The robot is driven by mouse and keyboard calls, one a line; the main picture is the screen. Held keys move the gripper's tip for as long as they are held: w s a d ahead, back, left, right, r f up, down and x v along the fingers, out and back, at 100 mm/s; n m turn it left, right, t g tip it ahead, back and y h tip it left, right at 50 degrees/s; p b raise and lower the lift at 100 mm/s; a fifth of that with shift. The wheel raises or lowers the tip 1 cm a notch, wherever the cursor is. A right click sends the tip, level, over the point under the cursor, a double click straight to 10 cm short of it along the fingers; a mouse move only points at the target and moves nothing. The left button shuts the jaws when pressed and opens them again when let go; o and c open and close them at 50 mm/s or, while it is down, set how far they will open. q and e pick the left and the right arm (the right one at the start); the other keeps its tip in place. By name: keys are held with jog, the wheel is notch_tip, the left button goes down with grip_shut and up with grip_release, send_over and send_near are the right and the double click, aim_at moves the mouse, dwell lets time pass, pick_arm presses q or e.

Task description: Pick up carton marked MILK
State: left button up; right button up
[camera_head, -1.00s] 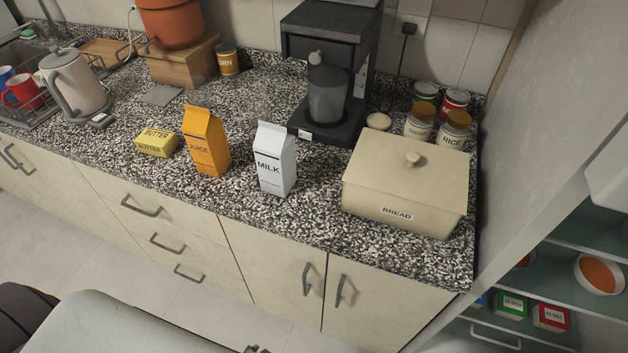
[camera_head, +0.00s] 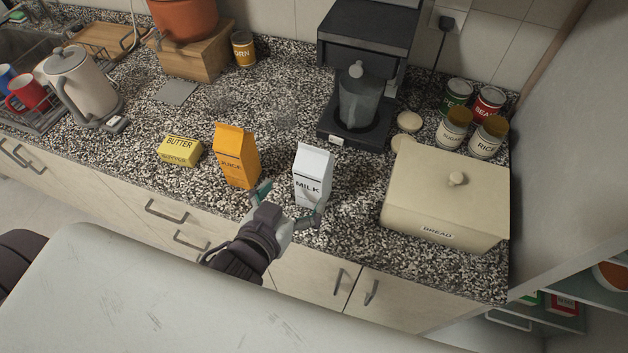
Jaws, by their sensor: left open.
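The white carton marked MILK (camera_head: 312,174) stands upright on the speckled counter, between an orange juice carton (camera_head: 236,156) and the bread box. My left gripper (camera_head: 291,205) is open at the counter's front edge, in front of and slightly left of the milk carton. One finger is near the foot of the juice carton and the other is by the front of the milk carton's base. Nothing is between the fingers. Whether the near finger touches the milk carton cannot be told. My right gripper is not in view.
A yellow butter pack (camera_head: 180,150) lies left of the juice. A cream bread box (camera_head: 445,200) stands to the right, with several cans behind it. A black coffee machine (camera_head: 362,70) is behind the milk. An open shelf (camera_head: 590,283) is at lower right.

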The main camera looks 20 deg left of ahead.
aim_at(307, 177)
pick_arm(q)
jog(key=p+x, duration=0.1)
jog(key=x, duration=0.3)
jog(key=shift+w+f, duration=0.1)
jog(key=shift+w, duration=0.3)
jog(key=shift+w+f, duration=0.15)
jog(key=shift+w, duration=0.15)
jog(key=p+x, duration=0.2)
jog(key=x, duration=0.2)
jog(key=shift+w+f, duration=0.2)
jog(key=shift+w+d+f, duration=0.15)
jog(key=shift+w+f, duration=0.05)
jog(key=shift+w, duration=0.05)
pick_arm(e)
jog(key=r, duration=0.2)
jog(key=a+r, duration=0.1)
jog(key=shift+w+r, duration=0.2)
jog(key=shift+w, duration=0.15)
pick_arm(q)
jog(key=shift+s, duration=0.1)
jog(key=shift+c, duration=0.3)
jog(key=shift+c, duration=1.3)
jog(key=c, duration=1.3)
jog(key=shift+r, duration=0.15)
jog(key=shift+c, duration=0.8)
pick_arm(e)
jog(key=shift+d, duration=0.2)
